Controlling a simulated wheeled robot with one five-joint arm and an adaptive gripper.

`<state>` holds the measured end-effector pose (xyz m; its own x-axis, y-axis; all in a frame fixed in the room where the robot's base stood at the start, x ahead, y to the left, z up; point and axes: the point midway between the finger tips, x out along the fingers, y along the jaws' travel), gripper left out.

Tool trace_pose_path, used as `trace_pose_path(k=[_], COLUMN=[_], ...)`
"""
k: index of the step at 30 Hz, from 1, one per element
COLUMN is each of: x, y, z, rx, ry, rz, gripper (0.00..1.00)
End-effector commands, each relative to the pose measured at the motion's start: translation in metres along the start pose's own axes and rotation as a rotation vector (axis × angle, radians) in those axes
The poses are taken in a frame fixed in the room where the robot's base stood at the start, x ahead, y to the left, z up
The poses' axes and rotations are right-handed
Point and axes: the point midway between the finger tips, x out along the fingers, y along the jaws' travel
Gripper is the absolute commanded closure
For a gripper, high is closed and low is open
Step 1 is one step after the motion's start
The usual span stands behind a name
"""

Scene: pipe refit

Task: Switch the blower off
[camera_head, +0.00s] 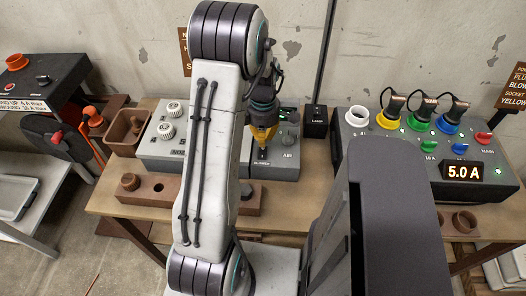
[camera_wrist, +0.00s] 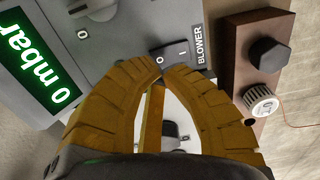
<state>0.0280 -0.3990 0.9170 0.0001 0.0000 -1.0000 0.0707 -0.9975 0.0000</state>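The blower switch (camera_wrist: 176,54) is a small dark rocker with O and I marks, next to a BLOWER label (camera_wrist: 201,46) on a grey panel in the wrist view. The fingertips partly cover it, and I cannot tell which side is pressed. My gripper (camera_wrist: 163,69) has yellow fingers whose tips meet right beside the switch; contact is unclear. Nothing shows held between them. In the head view my gripper (camera_head: 262,150) points down over the front of the grey panel (camera_head: 276,172). A green display (camera_wrist: 38,58) on the panel reads 0 mbar.
Two white knobs (camera_head: 168,120) stand on the panel's left part. A brown block (camera_head: 150,187) lies in front of it. To the right is a socket box (camera_head: 400,138) with several coloured plugs and a 5.0 A display (camera_head: 463,171). A brown bin (camera_head: 124,131) stands left.

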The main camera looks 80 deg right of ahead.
Motion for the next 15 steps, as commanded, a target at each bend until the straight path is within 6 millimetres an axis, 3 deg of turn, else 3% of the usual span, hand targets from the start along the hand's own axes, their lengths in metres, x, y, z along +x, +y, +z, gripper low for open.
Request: trace_pose_path(k=[15], x=[0.0058], y=[-0.0001], z=[0.0000], rx=[0.000], ry=[0.000], rz=[0.000], gripper=[1.00])
